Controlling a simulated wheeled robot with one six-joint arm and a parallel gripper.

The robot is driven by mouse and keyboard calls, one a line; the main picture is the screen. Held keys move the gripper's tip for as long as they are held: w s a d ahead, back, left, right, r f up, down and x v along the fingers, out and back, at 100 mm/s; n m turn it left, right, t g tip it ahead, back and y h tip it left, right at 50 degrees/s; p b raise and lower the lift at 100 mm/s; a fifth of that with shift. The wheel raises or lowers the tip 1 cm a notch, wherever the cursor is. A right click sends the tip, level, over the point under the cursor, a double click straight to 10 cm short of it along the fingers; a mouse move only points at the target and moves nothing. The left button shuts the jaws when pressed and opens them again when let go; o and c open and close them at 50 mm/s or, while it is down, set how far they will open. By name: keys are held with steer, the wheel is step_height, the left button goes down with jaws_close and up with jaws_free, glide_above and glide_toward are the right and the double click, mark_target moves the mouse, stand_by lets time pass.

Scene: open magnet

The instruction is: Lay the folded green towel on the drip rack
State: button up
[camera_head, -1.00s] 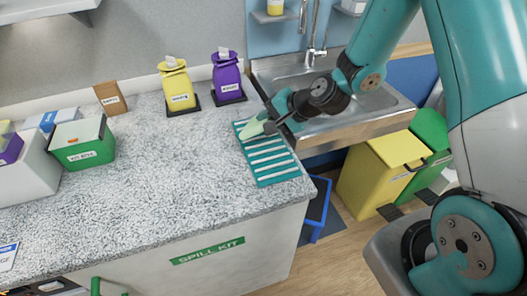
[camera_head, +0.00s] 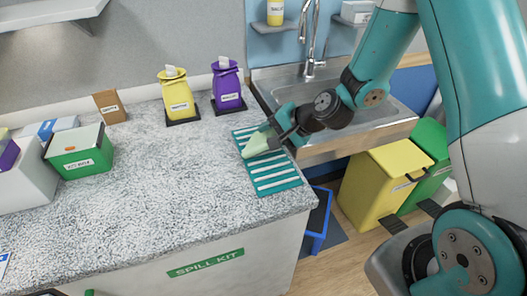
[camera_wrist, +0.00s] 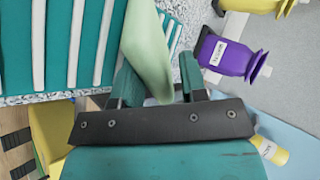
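The folded green towel (camera_head: 258,146) is pale green and narrow. It hangs over the upper half of the teal and white striped drip rack (camera_head: 275,180), tilted. I cannot tell whether it touches the slats. My gripper (camera_head: 272,132) is at the sink-side edge of the rack, with its fingers on either side of the towel. In the wrist view the towel (camera_wrist: 148,45) runs out between the fingers of my gripper (camera_wrist: 160,82), which appear closed against it. Stripes of the rack (camera_wrist: 60,45) show beyond.
A sink (camera_head: 345,95) with a tall tap is behind my arm. A purple bag (camera_head: 227,88) and a yellow bag (camera_head: 177,95) stand behind the rack. A green box (camera_head: 82,152) is at the left. The middle of the speckled counter (camera_head: 150,190) is clear.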

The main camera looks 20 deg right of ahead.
steer(key=p+v, duration=0.1)
steer(key=v, duration=0.6)
steer(key=shift+p, duration=0.35)
step_height(320, 180, up, 8)
steer(key=s+d+p, duration=0.1)
steer(key=p, duration=0.5)
steer(key=shift+s+d, duration=0.25)
steer(key=shift+s, duration=0.05)
steer(key=s+a+r+n+g+b, duration=0.1)
steer(key=s+a+r+n+g, duration=0.35)
steer(key=s+a+n, duration=0.35)
steer(key=s+a+r+n+g+h+b, duration=0.1)
steer(key=s+r+n, duration=0.5)
steer(key=s, duration=0.6)
steer(key=a+n+g+h, duration=0.1)
steer(key=n+g, duration=0.1)
steer(key=shift+s+a+r+n+h+b, duration=0.2)
steer(key=shift+s+a+n+h+b, duration=0.1)
steer(key=shift+b, duration=0.05)
